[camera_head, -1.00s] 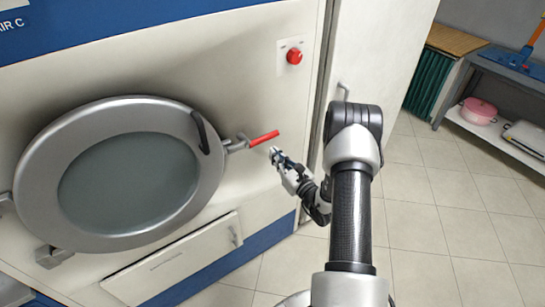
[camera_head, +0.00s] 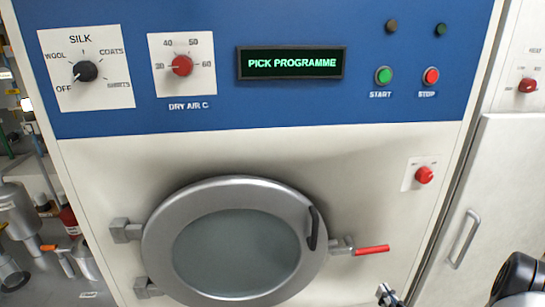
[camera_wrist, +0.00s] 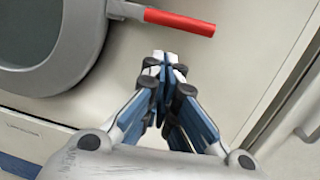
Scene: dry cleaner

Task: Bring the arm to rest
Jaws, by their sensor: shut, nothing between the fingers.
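My gripper (camera_wrist: 164,58) is shut and empty in the wrist view, its fingertips together in front of the machine's cream front panel. In the head view only the tip of my gripper (camera_head: 384,290) shows at the bottom edge, below the red handle (camera_head: 372,250). Part of my arm (camera_head: 517,280) shows at the bottom right corner; the rest is out of view.
The dry-cleaning machine has a round door (camera_head: 160,245), which looks closed. Its blue panel holds a programme dial (camera_head: 85,71), a red temperature dial (camera_head: 182,65), a display (camera_head: 291,62) reading "PICK PROGRAMME", and start (camera_head: 383,75) and stop (camera_head: 431,76) buttons. A red knob (camera_head: 424,175) is lower right.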

